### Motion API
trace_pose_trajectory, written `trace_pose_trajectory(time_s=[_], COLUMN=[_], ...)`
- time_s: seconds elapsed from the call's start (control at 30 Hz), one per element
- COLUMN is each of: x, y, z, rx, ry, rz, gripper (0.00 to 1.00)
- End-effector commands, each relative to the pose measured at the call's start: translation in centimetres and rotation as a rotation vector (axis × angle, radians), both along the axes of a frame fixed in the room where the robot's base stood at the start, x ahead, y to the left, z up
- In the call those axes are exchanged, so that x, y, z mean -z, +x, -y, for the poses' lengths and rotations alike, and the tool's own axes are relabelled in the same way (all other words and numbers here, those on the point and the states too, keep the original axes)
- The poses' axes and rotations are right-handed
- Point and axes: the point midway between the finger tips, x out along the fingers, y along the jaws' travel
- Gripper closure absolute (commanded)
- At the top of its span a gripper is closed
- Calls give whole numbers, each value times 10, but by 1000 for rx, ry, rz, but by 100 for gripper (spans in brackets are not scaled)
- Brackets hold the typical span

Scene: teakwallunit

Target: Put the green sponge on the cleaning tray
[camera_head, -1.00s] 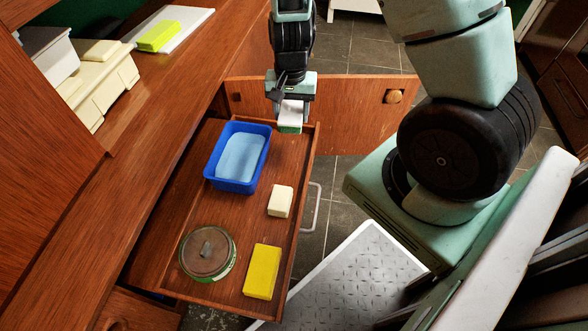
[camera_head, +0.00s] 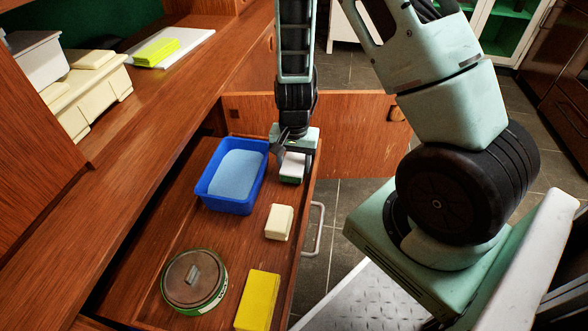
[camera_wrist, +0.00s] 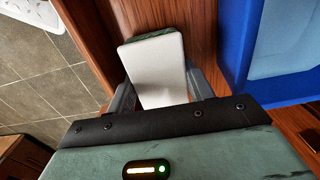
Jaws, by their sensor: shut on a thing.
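My gripper (camera_head: 291,172) is shut on a block with a white top and a green lower edge, which fits the green sponge (camera_head: 292,166). The wrist view shows its white face (camera_wrist: 155,68) between the fingers, with a dark green strip at its far end. It is at the back right corner of the open drawer, right of the blue tub; I cannot tell whether it touches the drawer floor. A flat white tray (camera_head: 190,44) lies on the counter at upper left, bearing a lime-yellow block (camera_head: 157,51); it may be the cleaning tray.
The open drawer (camera_head: 218,235) holds a blue tub (camera_head: 210,195) with a light blue filling, a cream block (camera_head: 279,222), a yellow block (camera_head: 257,300) and a round lidded tin (camera_head: 194,281). Cream containers (camera_head: 90,95) stand on the counter. A wooden door panel (camera_head: 355,135) stands behind the drawer.

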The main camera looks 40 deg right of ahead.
Motion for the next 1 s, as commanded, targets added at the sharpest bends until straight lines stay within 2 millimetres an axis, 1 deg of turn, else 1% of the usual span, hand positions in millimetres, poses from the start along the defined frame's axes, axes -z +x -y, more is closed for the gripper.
trace_pose_trajectory(time_s=[0.03,0.27,0.43,0.47,0.73,0.87,0.97,1.0], x=[9,8,12,11,10,2,-14,-22], y=[0,0,0,0,0,1,1,1], z=[0,0,0,0,0,0,0,0], rx=[0,-1,-1,-1,-1,-2,-1,-2], ry=[1,0,0,0,0,0,-1,-1], rz=[-1,1,1,1,1,1,3,4], gripper=[62,62,62,40,39,39,39,39])
